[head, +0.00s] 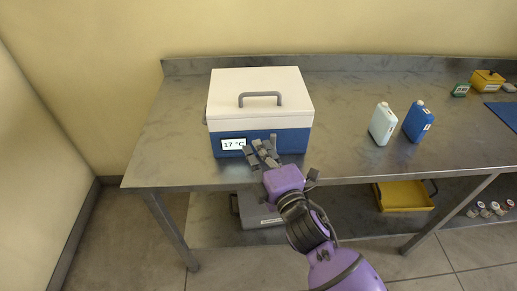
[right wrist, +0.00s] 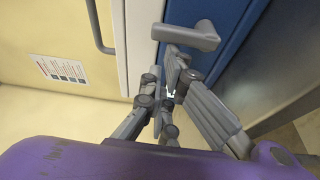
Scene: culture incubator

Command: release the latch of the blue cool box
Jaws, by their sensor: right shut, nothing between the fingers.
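The blue cool box (head: 293,141) stands on the steel table, with its white lid (head: 225,88) down and a grey carry handle on top. Its front display reads 17 °C. In the right wrist view, the grey latch (right wrist: 187,36) sticks out from the blue front (right wrist: 228,22), close to the lid's edge. My right gripper (head: 260,148) is at the box's front, just right of the display. It is shut and empty. In the right wrist view its fingertips (right wrist: 170,78) are close to the latch; whether they touch it I cannot tell. My left gripper is out of view.
A pale bottle (head: 383,124) and a blue bottle (head: 418,122) stand right of the box on the table (head: 345,95). A yellow box (head: 487,80) and a blue mat (head: 506,114) are farther right. A yellow tray (head: 403,197) and a grey case (head: 257,211) are on the lower shelf.

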